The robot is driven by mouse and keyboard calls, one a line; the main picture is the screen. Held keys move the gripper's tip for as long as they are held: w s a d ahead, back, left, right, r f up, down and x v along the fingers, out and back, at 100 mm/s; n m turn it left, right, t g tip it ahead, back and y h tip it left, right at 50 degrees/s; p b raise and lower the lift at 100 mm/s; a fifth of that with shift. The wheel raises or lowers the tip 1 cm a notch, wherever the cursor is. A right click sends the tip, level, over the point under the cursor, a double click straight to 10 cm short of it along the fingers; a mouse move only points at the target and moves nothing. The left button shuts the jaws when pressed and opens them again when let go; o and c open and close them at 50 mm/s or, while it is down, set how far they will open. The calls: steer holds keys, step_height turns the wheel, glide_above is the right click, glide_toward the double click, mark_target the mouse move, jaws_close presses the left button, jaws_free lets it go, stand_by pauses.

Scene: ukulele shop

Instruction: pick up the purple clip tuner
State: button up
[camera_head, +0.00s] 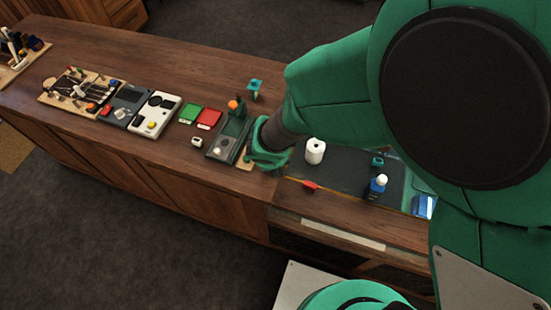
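I cannot pick out a purple clip tuner in the head view; it may be hidden behind my arm or too small to tell. My gripper (268,158) is green and hangs low over the wooden counter, just right of a dark grey device (222,148). Its fingers are small and partly hidden by the wrist, so I cannot tell whether they are open or shut or hold anything. A small teal clip-like item (255,86) stands at the counter's back, behind the gripper. Another small teal item (377,161) is on the dark mat to the right.
Left of the gripper are red (209,118) and green (189,113) boxes, a white device (154,115) and a wooden board (60,99) with several small tools. A white roll (315,151) and blue bottle (376,189) stand right.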

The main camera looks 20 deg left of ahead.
steer(key=c, duration=1)
steer(key=shift+r, duration=0.1)
steer(key=shift+r+p, duration=0.45)
steer(key=shift+r, duration=0.35)
step_height(320, 180, up, 2)
steer(key=shift+r+p, duration=0.15)
steer(key=shift+p, duration=0.4)
steer(key=s+d, duration=0.3)
steer(key=s, duration=0.1)
steer(key=s+d, duration=0.4)
steer(key=s+d+r, duration=0.1)
steer(key=s+d, duration=0.2)
steer(key=s, duration=0.1)
steer(key=shift+d+b, duration=0.25)
steer(key=shift+b, duration=0.05)
